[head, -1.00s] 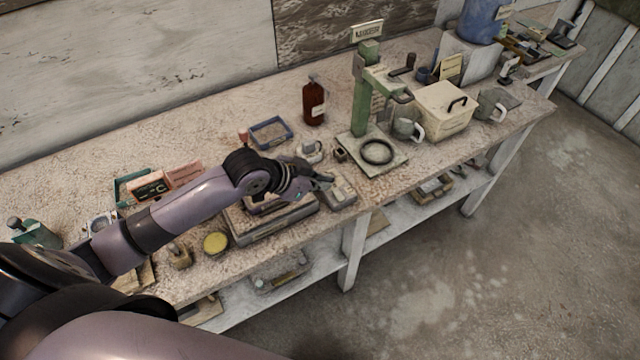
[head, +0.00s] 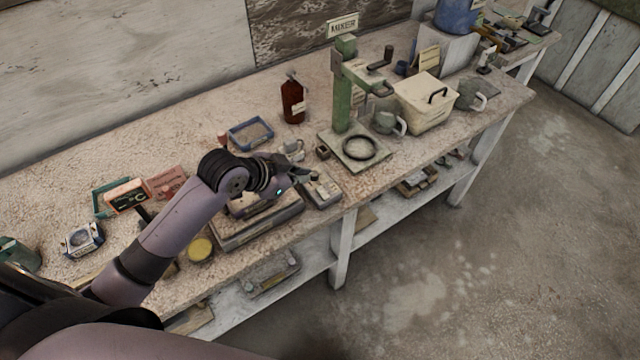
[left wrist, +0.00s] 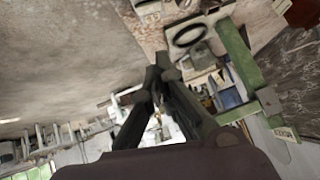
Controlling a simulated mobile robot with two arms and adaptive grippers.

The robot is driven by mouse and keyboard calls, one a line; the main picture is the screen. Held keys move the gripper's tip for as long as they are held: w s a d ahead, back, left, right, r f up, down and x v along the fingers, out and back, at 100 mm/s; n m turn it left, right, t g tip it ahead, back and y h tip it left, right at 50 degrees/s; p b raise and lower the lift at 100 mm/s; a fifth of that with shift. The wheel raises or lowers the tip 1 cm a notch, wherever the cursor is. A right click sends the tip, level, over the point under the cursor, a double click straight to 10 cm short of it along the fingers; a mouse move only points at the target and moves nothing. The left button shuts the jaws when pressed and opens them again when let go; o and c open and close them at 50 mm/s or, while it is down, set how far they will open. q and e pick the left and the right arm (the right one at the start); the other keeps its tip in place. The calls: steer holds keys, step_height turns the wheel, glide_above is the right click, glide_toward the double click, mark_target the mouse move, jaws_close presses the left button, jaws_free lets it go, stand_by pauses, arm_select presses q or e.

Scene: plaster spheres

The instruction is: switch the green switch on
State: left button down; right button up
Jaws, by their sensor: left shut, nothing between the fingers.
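A small grey box (head: 321,190) with little raised parts on top lies near the front edge of the bench; it looks like a switch box, but I cannot make out a green switch on it. My left gripper (head: 305,174) is shut and empty, its tips at the box's upper left side; I cannot tell whether they touch it. In the left wrist view the dark fingers (left wrist: 160,75) are together, and a small light box (left wrist: 148,12) shows beyond them at the top. My right gripper is not in view.
A green mixer stand (head: 343,95) with a ring on its base rises behind the box. A grey cup (head: 291,149), a blue tray (head: 250,133) and a brown bottle (head: 293,98) stand nearby. A flat scale-like device (head: 257,223) lies under my left forearm.

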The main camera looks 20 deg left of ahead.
arm_select(q)
steer(key=shift+s, duration=0.1)
steer(key=p, duration=0.2)
glide_above(321, 194)
steer(key=f, duration=0.6)
steer(key=shift+s+d+f, duration=0.25)
steer(key=shift+d+f, duration=0.05)
steer(key=shift+f, duration=0.05)
steer(key=shift+w+a+f+p, duration=0.1)
steer(key=shift+f+p, duration=0.2)
steer(key=shift+f, duration=0.35)
steer(key=shift+w+a+f+p, duration=0.1)
steer(key=shift+f+p, duration=0.15)
steer(key=shift+f, duration=0.35)
steer(key=shift+a+f, duration=0.15)
steer(key=shift+f, duration=0.65)
